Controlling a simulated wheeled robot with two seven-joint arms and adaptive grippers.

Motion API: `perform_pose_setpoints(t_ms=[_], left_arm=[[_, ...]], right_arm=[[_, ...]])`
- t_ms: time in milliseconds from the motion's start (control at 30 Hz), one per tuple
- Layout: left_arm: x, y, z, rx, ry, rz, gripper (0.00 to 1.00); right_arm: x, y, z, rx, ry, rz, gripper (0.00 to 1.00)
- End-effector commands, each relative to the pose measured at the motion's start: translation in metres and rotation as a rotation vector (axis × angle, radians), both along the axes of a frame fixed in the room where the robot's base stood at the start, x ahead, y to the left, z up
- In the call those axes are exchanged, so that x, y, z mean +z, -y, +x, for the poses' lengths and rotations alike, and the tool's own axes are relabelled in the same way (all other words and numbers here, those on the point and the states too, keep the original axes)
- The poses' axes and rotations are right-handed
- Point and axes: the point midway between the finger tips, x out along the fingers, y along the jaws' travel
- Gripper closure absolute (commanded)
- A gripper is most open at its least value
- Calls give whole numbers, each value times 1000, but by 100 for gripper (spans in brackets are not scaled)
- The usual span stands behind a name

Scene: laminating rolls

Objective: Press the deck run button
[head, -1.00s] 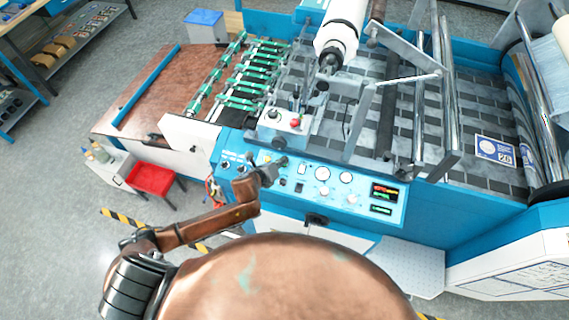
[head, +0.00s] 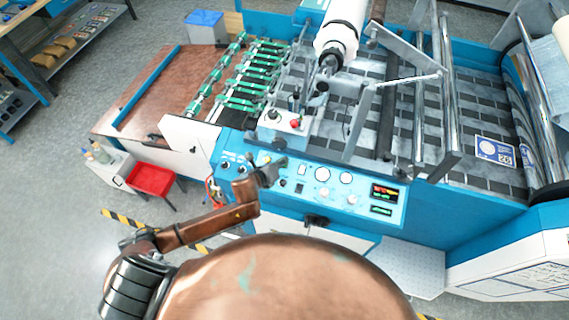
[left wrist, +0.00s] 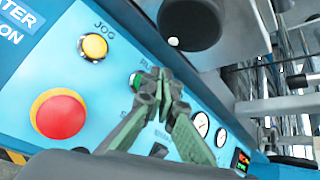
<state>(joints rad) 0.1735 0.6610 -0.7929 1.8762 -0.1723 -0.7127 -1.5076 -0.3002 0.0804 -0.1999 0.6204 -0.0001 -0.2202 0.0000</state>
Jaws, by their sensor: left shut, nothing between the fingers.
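My left gripper (head: 278,166) is over the left part of the blue control panel (head: 320,186) on the machine's near side. In the left wrist view its fingers (left wrist: 158,82) are shut with nothing between them. The tips overlap a green button (left wrist: 136,80), which is partly hidden behind them. Its label is mostly covered, with only the start, like "RU", showing. I cannot tell whether the tips touch the button. My right gripper is not in view.
Left of the green button are a yellow button (left wrist: 94,46) marked JOG and a large red mushroom button (left wrist: 60,115). Round gauges (left wrist: 200,124) lie to the right. A raised control box (head: 286,122) stands above the panel.

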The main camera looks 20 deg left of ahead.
Motion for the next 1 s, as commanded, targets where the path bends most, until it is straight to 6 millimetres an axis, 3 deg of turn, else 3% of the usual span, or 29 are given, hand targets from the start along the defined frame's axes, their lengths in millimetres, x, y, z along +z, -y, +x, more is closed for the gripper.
perform_pose_setpoints(t_ms=[1000], left_arm=[[-11,0,2,0,0,0,100]], right_arm=[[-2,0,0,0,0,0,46]])
